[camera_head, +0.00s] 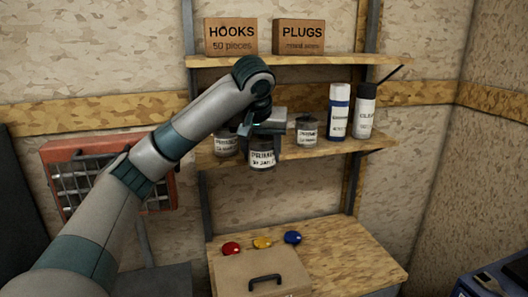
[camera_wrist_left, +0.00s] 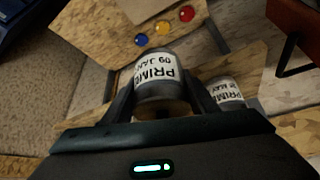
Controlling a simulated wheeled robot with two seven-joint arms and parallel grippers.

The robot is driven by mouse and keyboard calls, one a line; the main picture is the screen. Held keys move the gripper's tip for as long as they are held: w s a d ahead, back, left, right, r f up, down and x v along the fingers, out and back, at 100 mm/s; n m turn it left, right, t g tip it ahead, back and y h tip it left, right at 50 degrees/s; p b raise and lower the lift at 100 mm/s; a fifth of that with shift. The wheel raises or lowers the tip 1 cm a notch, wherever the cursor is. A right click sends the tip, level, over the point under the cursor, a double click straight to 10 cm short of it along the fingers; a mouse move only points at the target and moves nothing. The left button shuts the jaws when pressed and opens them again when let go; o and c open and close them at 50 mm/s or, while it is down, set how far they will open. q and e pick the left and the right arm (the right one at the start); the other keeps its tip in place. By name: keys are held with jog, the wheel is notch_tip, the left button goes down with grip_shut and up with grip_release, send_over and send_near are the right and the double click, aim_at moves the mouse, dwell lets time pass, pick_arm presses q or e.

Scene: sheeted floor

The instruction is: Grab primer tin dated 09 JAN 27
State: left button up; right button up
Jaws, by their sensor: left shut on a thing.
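My left gripper (camera_head: 262,134) is shut on a grey primer tin (camera_head: 262,156) with a white label. In the left wrist view the held tin (camera_wrist_left: 157,80) sits between the two fingers, and its label reads "PRIME..." and "09 JAN", partly cut off. The head view shows it in front of the middle shelf's edge. A second primer tin (camera_head: 225,145) stands on that shelf to the left, partly behind the gripper. A third primer tin (camera_head: 307,132) stands to the right. One other tin (camera_wrist_left: 226,92) shows beside the right finger in the wrist view. My right gripper is out of view.
The top shelf holds HOOKS (camera_head: 231,37) and PLUGS (camera_head: 298,37) boxes.

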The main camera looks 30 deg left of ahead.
aim_at(260, 158)
pick_arm(q)
jog(key=shift+s+d, duration=0.4)
jog(key=shift+s, duration=0.4)
jog(key=shift+s+d, duration=0.4)
jog(key=shift+s, duration=0.4)
